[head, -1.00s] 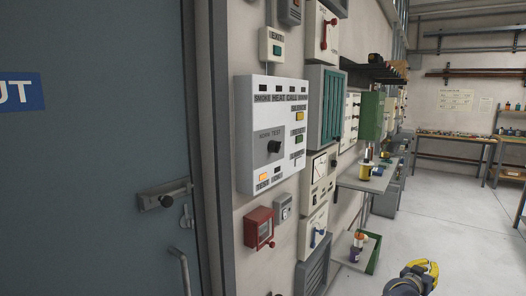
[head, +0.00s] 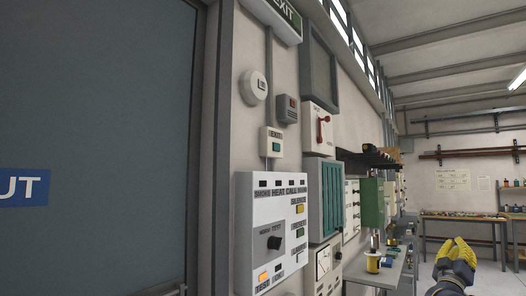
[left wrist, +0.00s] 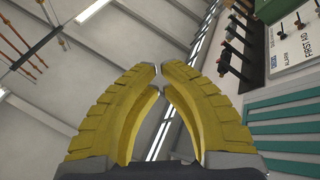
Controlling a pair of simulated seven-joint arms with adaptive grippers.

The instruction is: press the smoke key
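A white panel (head: 272,232) hangs on the wall beside the door in the head view, with SMOKE, HEAT and CALL labels along its top. The SMOKE label (head: 262,195) is at the upper left, under a small dark window. A black knob, a yellow key, green keys and a lit orange key sit lower on the panel. My left gripper (head: 457,250) is at the lower right of the head view, well to the right of the panel and apart from it. In the left wrist view its yellow fingers (left wrist: 159,72) are shut at the tips, with nothing between them. My right gripper is not in view.
A grey door (head: 95,130) fills the left. A teal louvred box (head: 326,200), a red-handled switch box (head: 320,128) and a green box (head: 371,204) line the wall. A bench (head: 385,272) with a yellow spool (head: 373,263) juts out past the panel. Open floor lies farther right.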

